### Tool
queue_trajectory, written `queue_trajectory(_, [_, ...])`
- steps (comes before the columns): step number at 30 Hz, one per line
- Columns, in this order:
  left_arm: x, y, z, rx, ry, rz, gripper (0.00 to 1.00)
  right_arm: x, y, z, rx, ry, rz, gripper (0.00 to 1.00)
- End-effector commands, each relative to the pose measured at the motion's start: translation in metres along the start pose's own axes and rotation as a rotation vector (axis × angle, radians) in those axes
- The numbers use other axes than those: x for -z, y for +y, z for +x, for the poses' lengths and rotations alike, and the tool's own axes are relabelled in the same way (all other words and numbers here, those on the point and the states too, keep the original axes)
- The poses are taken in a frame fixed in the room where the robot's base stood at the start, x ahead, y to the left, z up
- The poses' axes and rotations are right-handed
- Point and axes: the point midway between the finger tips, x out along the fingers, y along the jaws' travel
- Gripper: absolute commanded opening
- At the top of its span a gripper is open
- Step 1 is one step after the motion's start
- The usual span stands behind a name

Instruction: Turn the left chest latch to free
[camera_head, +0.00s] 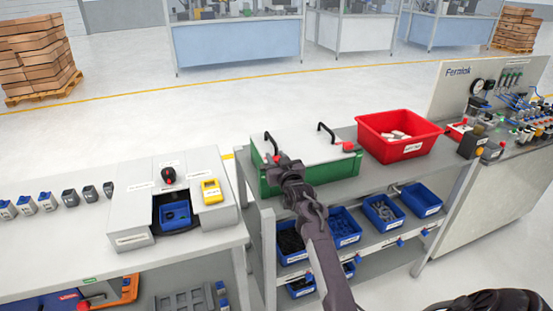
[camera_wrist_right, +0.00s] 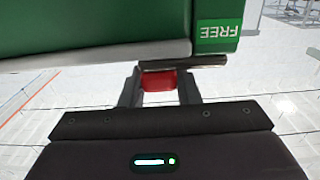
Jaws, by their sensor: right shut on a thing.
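The green chest (camera_head: 325,172) with a pale lid (camera_head: 310,143) and two black handles stands on the grey workbench. My right gripper (camera_head: 283,163) is at the chest's front left corner. In the right wrist view, my right gripper (camera_wrist_right: 160,86) is shut on the red left latch (camera_wrist_right: 158,80), with a finger on each side. A grey bar (camera_wrist_right: 185,62) lies just beyond the latch, beside a green FREE label (camera_wrist_right: 218,31). My gripper mostly hides this latch in the head view. The other red latch (camera_head: 348,146) is at the chest's right. My left gripper is out of view.
A red bin (camera_head: 400,135) with pale items stands right of the chest. Blue bins (camera_head: 383,209) fill the shelf below. A grey unit with a blue tray (camera_head: 175,214) and a yellow device (camera_head: 211,191) stand on the left table. A gap separates the two tables.

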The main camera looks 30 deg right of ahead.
Motion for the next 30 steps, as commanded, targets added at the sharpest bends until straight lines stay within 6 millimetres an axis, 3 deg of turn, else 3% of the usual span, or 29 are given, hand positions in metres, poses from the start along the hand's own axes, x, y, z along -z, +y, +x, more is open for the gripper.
queue_trajectory(11, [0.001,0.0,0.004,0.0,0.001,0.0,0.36,-0.002,-0.004,-0.009,-0.214,-0.001,0.005,0.06])
queue_trajectory(17, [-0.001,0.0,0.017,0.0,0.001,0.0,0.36,-0.003,-0.007,-0.017,-0.4,-0.001,0.006,0.06])
queue_trajectory(23, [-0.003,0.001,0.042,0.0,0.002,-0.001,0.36,-0.006,-0.011,-0.023,-0.59,0.0,0.005,0.06])
queue_trajectory(30, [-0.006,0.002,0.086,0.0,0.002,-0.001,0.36,-0.008,-0.017,-0.03,-0.801,0.002,0.004,0.06])
